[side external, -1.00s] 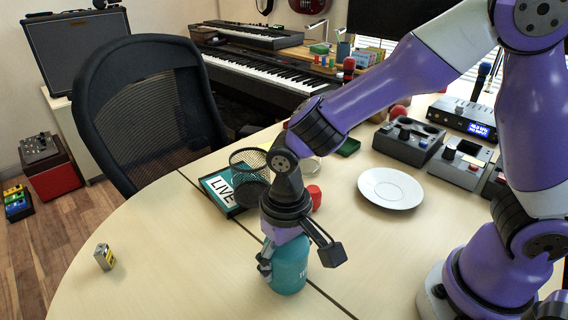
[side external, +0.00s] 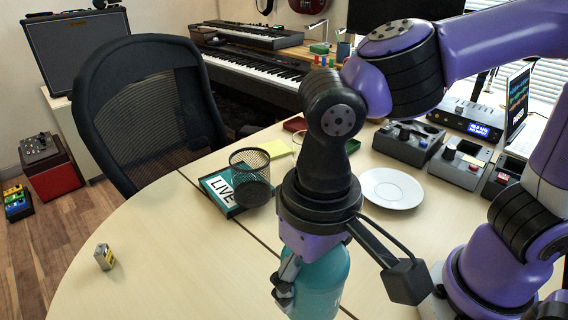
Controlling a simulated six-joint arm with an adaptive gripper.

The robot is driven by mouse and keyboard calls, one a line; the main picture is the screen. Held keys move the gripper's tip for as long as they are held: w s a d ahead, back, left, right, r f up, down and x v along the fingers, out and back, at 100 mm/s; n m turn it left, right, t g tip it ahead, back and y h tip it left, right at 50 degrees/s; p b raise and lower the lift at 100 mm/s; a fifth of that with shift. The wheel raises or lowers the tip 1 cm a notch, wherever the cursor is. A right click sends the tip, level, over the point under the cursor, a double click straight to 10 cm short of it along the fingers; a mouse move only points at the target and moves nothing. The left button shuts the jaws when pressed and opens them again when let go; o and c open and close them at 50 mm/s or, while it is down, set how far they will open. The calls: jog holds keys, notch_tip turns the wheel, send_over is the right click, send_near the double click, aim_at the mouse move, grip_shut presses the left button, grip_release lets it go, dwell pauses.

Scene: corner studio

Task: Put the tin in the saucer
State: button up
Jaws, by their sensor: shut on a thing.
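The teal tin (side external: 322,283) is in the lower middle of the side view, upright or nearly so, its bottom cut off by the frame edge. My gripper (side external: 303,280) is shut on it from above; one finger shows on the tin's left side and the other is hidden. The tin looks large and close to the camera, apparently held above the table. The white saucer (side external: 392,190) lies flat and empty on the table, behind and to the right of my gripper. My gripper's body hides a little of its left edge.
Grey audio boxes (side external: 408,143) and a rack unit (side external: 468,120) stand behind the saucer. The table's left part is mostly clear.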

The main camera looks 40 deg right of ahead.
jog(key=shift+s+a+r, duration=0.15)
jog(key=shift+s+r, duration=0.1)
jog(key=shift+r, duration=0.05)
jog(key=w+d+m, duration=0.6)
jog(key=d+m, duration=0.1)
jog(key=d, duration=0.1)
jog(key=m, duration=1.2)
send_over(390, 191)
jog(key=f, duration=0.5)
jog(key=shift+w+a+f, duration=0.1)
jog(key=shift+a+f, duration=0.1)
jog(key=shift+f, duration=0.1)
jog(key=shift+d+f, duration=0.15)
jog(key=shift+d, duration=0.05)
jog(key=shift+f, duration=1.95)
